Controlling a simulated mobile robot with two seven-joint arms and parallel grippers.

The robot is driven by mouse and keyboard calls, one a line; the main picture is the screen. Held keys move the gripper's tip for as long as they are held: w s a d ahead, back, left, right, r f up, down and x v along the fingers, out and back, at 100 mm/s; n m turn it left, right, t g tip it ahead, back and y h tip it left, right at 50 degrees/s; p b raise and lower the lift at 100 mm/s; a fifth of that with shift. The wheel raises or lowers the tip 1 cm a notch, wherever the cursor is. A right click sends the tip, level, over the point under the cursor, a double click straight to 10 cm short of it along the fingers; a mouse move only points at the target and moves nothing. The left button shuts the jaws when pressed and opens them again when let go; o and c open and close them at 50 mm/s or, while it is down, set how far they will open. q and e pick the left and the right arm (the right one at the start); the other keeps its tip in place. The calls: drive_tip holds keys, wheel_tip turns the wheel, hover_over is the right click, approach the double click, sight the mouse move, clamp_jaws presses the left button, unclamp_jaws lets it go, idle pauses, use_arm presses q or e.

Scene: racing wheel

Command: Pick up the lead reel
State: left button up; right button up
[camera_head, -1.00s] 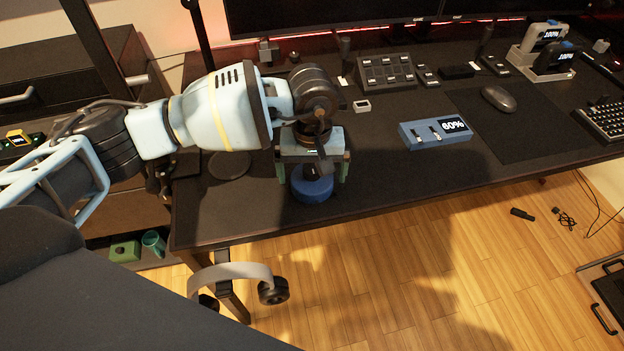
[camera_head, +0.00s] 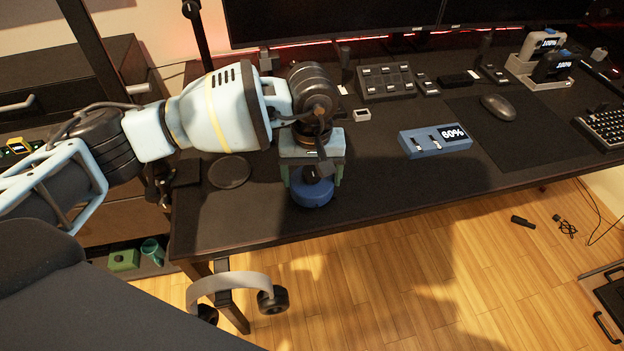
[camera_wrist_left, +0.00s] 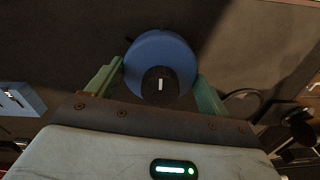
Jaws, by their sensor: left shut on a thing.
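The lead reel is the blue round thing (camera_head: 312,196) with a dark hub, near the front edge of the black desk (camera_head: 390,195). My left gripper (camera_head: 314,181) points down over it from above, with its green fingers shut on it from both sides. In the left wrist view the blue reel (camera_wrist_left: 158,52) sits between the two green fingers of my left gripper (camera_wrist_left: 157,88). I cannot tell any gap between the reel and the desk. My right gripper is not in view.
A blue box with a 60% display (camera_head: 435,141) stands to the right of the reel. A button panel (camera_head: 386,81), a mouse (camera_head: 498,107) and a keyboard (camera_head: 604,124) are farther off.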

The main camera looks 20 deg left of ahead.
use_arm(q)
wheel_tip(320, 180, up, 2)
drive_tip(key=shift+r, duration=0.1)
drive_tip(key=s+a, duration=0.2)
drive_tip(key=s, duration=0.2)
drive_tip(key=s+a, duration=0.2)
drive_tip(key=s, duration=0.2)
drive_tip(key=s+a, duration=0.2)
drive_tip(key=s, duration=0.2)
drive_tip(key=shift+s+r+b, duration=0.35)
drive_tip(key=shift+s+r, duration=0.05)
drive_tip(key=shift+s+a+r, duration=0.1)
drive_tip(key=shift+s+a, duration=0.1)
drive_tip(key=shift+s, duration=0.25)
drive_tip(key=shift+s+a+r, duration=0.1)
drive_tip(key=shift+s+a, duration=0.1)
drive_tip(key=shift+s, duration=0.2)
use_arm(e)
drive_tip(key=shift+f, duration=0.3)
